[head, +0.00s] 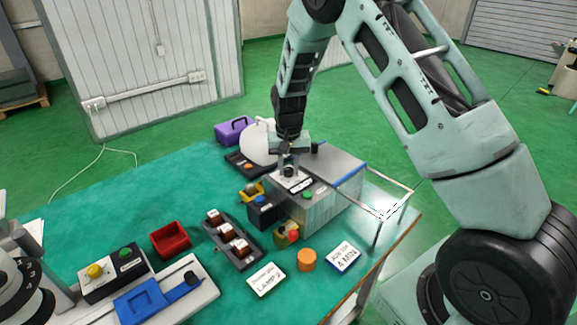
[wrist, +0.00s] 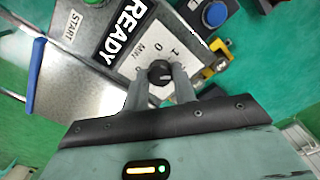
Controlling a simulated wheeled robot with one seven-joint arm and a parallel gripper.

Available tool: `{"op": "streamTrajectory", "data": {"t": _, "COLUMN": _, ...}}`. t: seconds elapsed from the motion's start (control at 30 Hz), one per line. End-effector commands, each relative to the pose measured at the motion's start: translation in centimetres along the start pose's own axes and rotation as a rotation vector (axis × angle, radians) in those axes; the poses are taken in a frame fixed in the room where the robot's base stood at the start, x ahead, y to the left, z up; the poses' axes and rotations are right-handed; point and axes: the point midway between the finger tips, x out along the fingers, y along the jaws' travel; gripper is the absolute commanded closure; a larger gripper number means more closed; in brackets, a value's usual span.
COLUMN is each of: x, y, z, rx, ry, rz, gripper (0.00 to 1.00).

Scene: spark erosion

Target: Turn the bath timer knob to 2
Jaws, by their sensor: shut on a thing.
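The timer knob (wrist: 160,72) is small, round and black. It sits on a white dial plate (wrist: 158,42) marked MIN, with a few digits showing; the rest are hidden by my fingers. My gripper (wrist: 161,85) is shut on the knob, one finger on each side. I cannot tell surely which digit the knob points at. In the head view my gripper (head: 291,172) points down at the top of the grey metal bath box (head: 325,212), and the knob is hidden there. A READY label (wrist: 122,28) and a START label (wrist: 72,27) are beside the dial.
A wire frame (head: 390,205) stands at the box's right. A dark box with a blue button (wrist: 214,14) is close to the dial. Cards (head: 343,257), an orange cylinder (head: 306,260), a relay strip (head: 233,240) and a red bin (head: 170,240) are on the green table.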

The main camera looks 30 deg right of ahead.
Motion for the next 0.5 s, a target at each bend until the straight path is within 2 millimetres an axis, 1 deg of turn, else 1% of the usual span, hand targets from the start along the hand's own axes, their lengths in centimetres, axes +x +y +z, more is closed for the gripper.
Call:
{"op": "streamTrajectory", "data": {"t": 0.27, "x": -0.18, "y": -0.02, "z": -0.18, "rx": 0.0, "ry": 0.006, "rz": -0.002, "gripper": 0.96}}
{"op": "streamTrajectory", "data": {"t": 0.3, "x": -0.18, "y": -0.02, "z": -0.18, "rx": 0.0, "ry": 0.006, "rz": -0.002, "gripper": 0.65}}
{"op": "streamTrajectory", "data": {"t": 0.33, "x": -0.18, "y": -0.02, "z": -0.18, "rx": -0.001, "ry": 0.005, "rz": -0.001, "gripper": 0.56}}
{"op": "streamTrajectory", "data": {"t": 0.37, "x": -0.17, "y": -0.02, "z": -0.17, "rx": -0.001, "ry": 0.005, "rz": -0.001, "gripper": 0.51}}
{"op": "streamTrajectory", "data": {"t": 0.5, "x": -0.1, "y": -0.01, "z": -0.11, "rx": -0.001, "ry": 0.003, "rz": -0.001, "gripper": 0.51}}
